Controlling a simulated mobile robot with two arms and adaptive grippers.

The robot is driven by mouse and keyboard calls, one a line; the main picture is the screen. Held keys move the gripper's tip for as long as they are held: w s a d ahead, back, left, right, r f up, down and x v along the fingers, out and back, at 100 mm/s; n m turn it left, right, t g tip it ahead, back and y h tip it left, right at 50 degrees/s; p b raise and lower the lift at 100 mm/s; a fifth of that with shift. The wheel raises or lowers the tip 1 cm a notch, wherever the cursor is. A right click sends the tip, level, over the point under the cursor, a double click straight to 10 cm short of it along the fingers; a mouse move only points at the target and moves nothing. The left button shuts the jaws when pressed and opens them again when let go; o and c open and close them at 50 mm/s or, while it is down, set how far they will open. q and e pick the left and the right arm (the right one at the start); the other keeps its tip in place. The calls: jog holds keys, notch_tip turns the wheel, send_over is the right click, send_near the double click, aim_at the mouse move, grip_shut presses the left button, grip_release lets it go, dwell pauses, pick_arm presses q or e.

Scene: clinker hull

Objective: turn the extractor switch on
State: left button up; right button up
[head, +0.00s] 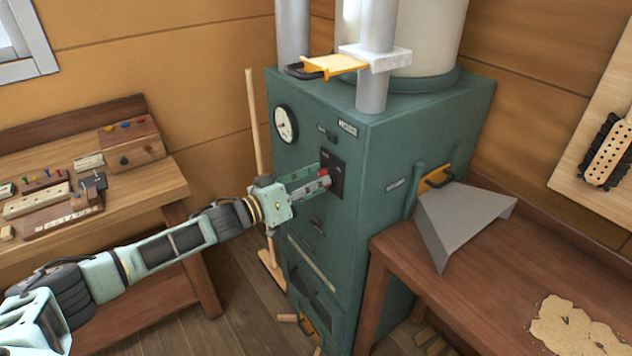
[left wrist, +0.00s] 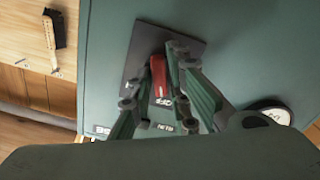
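The extractor switch is a red lever (left wrist: 158,78) on a dark plate (left wrist: 147,52) on the front of the green extractor cabinet (left wrist: 230,40). In the head view a bit of red (head: 323,172) shows at the dark panel (head: 333,163), partly hidden by my gripper. My left gripper (head: 318,182) is at this panel. In the left wrist view its two fingers (left wrist: 153,75) stand apart on either side of the red lever, with gaps visible between. A small white label (left wrist: 163,101) by the lever is hard to read. My right gripper is not in view.
A round gauge (head: 286,124) sits on the cabinet left of the panel. A yellow slide gate (head: 330,66) juts out above. A wooden bench (head: 150,190) stands at left, another (head: 490,270) at right with a grey metal hood (head: 455,220). A broom (head: 256,120) leans beside the cabinet.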

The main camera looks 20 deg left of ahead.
pick_arm(q)
grip_shut()
jog(key=shift+m, duration=0.3)
jog(key=m, duration=1.1)
jog(key=shift+m, duration=0.3)
dwell(0.3)
jog(key=o, duration=0.5)
grip_release()
